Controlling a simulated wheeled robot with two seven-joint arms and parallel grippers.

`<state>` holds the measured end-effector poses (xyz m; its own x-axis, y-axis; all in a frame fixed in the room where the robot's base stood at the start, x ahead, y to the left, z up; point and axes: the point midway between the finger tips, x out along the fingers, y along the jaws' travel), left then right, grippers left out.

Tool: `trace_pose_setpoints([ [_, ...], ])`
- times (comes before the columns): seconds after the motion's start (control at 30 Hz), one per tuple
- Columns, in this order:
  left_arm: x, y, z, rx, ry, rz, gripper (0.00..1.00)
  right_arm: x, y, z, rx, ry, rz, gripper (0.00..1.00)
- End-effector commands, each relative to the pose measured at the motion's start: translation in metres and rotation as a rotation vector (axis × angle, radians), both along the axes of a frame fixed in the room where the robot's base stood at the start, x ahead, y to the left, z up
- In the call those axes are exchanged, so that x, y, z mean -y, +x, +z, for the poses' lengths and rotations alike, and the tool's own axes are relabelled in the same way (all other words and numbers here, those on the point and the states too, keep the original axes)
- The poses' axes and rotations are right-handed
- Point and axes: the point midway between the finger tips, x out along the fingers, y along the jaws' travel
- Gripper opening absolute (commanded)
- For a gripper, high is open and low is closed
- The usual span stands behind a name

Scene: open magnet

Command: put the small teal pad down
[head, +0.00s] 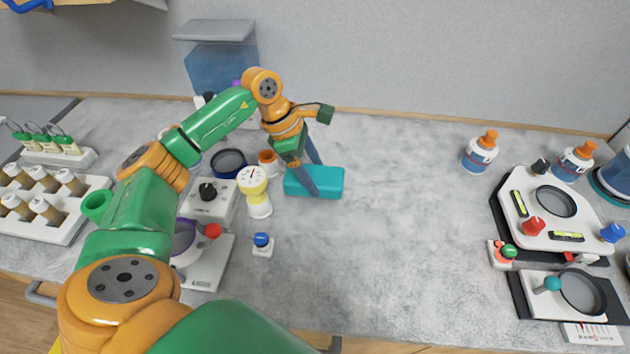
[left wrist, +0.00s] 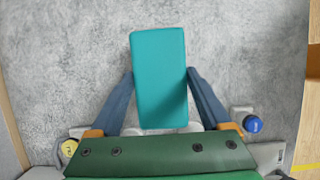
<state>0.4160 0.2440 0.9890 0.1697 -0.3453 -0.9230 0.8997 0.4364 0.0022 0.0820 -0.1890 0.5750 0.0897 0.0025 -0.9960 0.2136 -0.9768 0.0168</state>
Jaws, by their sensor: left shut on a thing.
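The small teal pad (head: 328,182) is a flat rectangular block over the grey worktop, left of the middle in the head view. In the left wrist view the pad (left wrist: 158,75) lies lengthwise between the two blue-grey fingers. My left gripper (head: 314,180) is shut on the pad, with a finger on each long side near its close end; the gripper also shows in the left wrist view (left wrist: 160,85). The pad is at or just above the worktop; I cannot tell whether it touches. My right gripper is not in view.
A yellow-and-white gauge (head: 253,184) stands just left of the pad, with a blue-knobbed block (head: 262,245) in front. A dark-rimmed dish (head: 228,162) is further left. The middle worktop is clear.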

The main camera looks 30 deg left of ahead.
Motion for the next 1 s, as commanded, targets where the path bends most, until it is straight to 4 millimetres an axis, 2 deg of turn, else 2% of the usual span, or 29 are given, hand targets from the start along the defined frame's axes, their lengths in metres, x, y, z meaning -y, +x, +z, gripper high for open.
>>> trace_pose_setpoints([
  [0.1, 0.001, -0.001, -0.024, -0.006, -0.002, 0.000, 0.28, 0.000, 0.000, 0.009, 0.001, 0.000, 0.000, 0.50],
  [0.2, 0.000, -0.001, -0.036, -0.003, -0.001, 0.000, 0.28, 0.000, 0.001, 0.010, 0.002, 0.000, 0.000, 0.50],
  [0.53, 0.000, 0.000, -0.042, 0.000, 0.000, -0.001, 0.28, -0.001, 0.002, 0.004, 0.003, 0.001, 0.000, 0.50],
  [0.57, 0.000, 0.000, -0.041, 0.000, 0.000, -0.001, 0.87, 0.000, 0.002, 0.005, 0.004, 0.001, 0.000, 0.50],
  [0.6, 0.000, 0.000, -0.040, 0.000, 0.000, -0.001, 0.97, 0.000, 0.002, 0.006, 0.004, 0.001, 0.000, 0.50],
  [0.63, 0.000, 0.000, -0.040, 0.000, 0.000, -0.001, 1.00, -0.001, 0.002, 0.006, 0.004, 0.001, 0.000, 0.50],
  [0.9, 0.000, 0.000, -0.034, 0.000, 0.000, -0.001, 1.00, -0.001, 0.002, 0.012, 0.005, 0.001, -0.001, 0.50],
  [1.0, -0.006, -0.001, -0.026, 0.004, 0.002, 0.001, 1.00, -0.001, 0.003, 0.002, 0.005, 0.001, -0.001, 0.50],
])
